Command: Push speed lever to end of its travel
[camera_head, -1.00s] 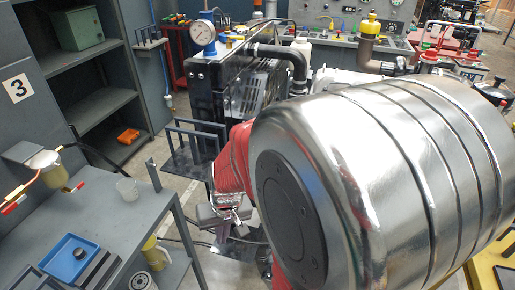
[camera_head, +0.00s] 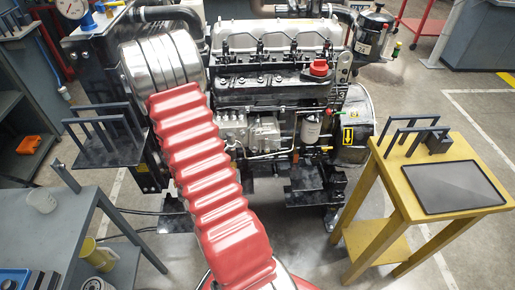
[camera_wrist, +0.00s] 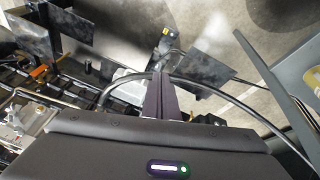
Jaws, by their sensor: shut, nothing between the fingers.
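The diesel engine (camera_head: 275,70) stands at the centre of the head view, with a grey pump-like unit (camera_head: 262,132) on its near side. I cannot make out the speed lever for certain in either view. My gripper shows in the wrist view (camera_wrist: 162,78); its dark fingers are together and hold nothing. A dark hose or cable curves close by the fingers; I cannot tell if they touch. Engine parts (camera_wrist: 30,120) lie to the left of the gripper. In the head view my arm crosses the engine's left part, and the gripper is not visible.
A yellow table (camera_head: 460,222) with a black tablet-like panel (camera_head: 455,187) stands on the right. A grey bench (camera_head: 90,235) with a cup (camera_head: 42,200) is on the left. A dark rack (camera_head: 105,150) stands beside the engine. Floor is clear between engine and yellow table.

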